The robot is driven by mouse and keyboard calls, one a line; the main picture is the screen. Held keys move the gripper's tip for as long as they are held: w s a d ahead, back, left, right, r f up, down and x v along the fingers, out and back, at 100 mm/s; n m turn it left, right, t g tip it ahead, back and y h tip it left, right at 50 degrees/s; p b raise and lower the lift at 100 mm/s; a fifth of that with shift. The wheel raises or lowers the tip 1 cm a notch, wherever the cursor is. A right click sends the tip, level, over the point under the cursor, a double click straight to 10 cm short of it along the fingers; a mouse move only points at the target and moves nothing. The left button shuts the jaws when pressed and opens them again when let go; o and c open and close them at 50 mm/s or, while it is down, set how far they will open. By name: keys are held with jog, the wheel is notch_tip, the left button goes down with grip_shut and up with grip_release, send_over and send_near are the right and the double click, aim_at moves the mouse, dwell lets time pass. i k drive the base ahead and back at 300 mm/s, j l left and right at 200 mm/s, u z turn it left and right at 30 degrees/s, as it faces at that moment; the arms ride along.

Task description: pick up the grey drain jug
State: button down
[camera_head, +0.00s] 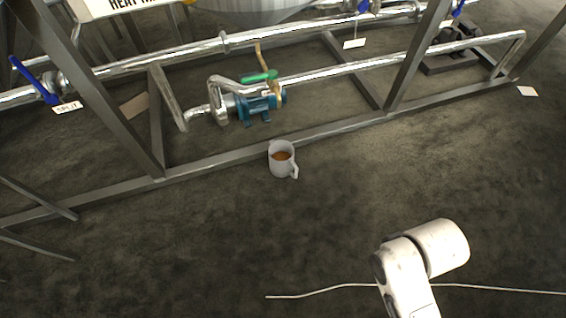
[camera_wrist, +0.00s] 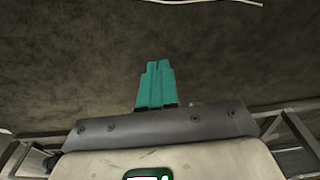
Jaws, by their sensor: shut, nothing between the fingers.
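The grey drain jug (camera_head: 281,160) stands upright on the dark floor in the head view, just in front of the lower beam of the metal frame. Its handle is on its right side, and brown-orange liquid shows inside. In the wrist view, my gripper (camera_wrist: 157,70) has its two teal fingers together, empty, over bare floor. The jug does not show in the wrist view. In the head view, only part of my white arm shows at the lower right, well apart from the jug; the fingers are not visible there.
The metal frame (camera_head: 225,160) runs behind the jug. A blue pump (camera_head: 262,106) with a green-handled valve (camera_head: 258,77) sits behind the beam, among shiny pipes (camera_head: 345,68). A thin white cable (camera_head: 320,292) lies across the floor at the front. The floor before the jug is clear.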

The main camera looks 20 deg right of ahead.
aim_at(281, 152)
jog(key=i+l+u, duration=0.15)
jog(key=i, duration=0.25)
jog(key=i+u, duration=0.1)
jog(key=i, duration=0.3)
jog(key=i+l+u, duration=0.15)
jog(key=i, duration=0.2)
